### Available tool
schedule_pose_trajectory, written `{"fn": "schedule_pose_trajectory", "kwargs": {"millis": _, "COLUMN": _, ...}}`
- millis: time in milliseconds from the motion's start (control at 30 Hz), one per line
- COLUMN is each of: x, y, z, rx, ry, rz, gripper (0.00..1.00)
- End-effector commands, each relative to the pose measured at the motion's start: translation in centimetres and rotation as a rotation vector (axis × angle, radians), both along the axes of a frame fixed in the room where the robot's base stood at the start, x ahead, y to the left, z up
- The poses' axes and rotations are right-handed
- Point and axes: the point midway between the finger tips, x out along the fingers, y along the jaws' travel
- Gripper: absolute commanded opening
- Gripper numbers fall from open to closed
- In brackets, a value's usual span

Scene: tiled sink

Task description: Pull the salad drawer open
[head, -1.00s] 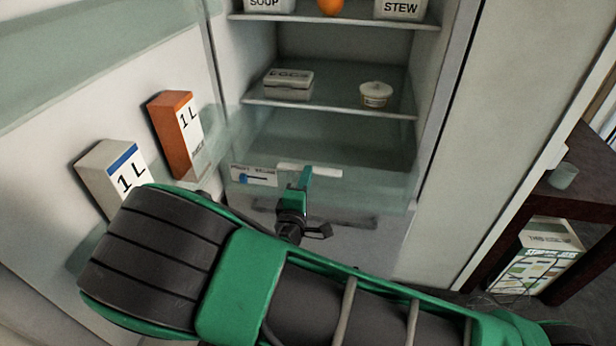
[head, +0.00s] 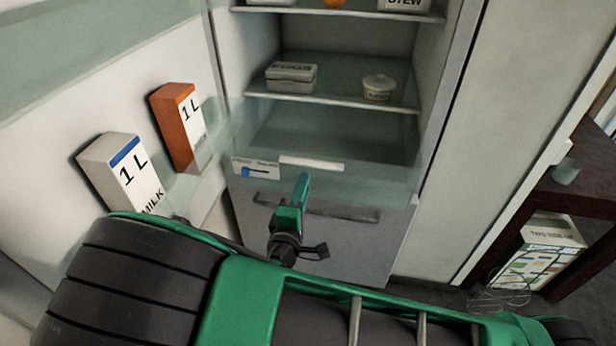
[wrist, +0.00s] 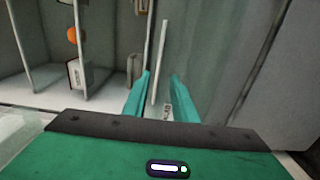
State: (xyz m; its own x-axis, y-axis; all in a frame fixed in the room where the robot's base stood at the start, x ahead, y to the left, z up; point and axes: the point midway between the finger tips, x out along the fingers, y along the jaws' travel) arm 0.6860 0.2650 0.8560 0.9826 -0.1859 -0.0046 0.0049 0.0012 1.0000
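The salad drawer (head: 345,182) is a see-through greenish bin low in the open fridge, under the egg shelf. A white strip handle (head: 311,163) runs along its upper front, right of a label with a blue slider (head: 256,169). My gripper (head: 303,185) is just below the handle in the head view, with its fingers seen edge-on. In the wrist view my gripper (wrist: 160,88) has two green fingers apart, with nothing clamped. A pale strip (wrist: 160,55), likely the handle, lines up with the gap; whether it is inside the gap I cannot tell.
A grey bar handle (head: 318,210) is on the panel below the drawer. An egg box (head: 291,76) and a tub (head: 378,88) stand on the shelf above. An orange carton (head: 178,125) and a milk carton (head: 124,170) are at the left door. A dark table (head: 575,200) stands right.

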Motion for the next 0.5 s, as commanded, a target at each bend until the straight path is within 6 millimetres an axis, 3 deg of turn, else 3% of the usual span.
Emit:
{"fn": "schedule_pose_trajectory", "kwargs": {"millis": 200, "x": -3.0, "y": 0.6, "z": 0.0, "rx": 0.001, "ry": 0.001, "rz": 0.0, "gripper": 0.25}}
{"fn": "schedule_pose_trajectory", "kwargs": {"millis": 500, "x": -3.9, "y": 0.7, "z": 0.0, "rx": 0.001, "ry": 0.001, "rz": -0.002, "gripper": 0.25}}
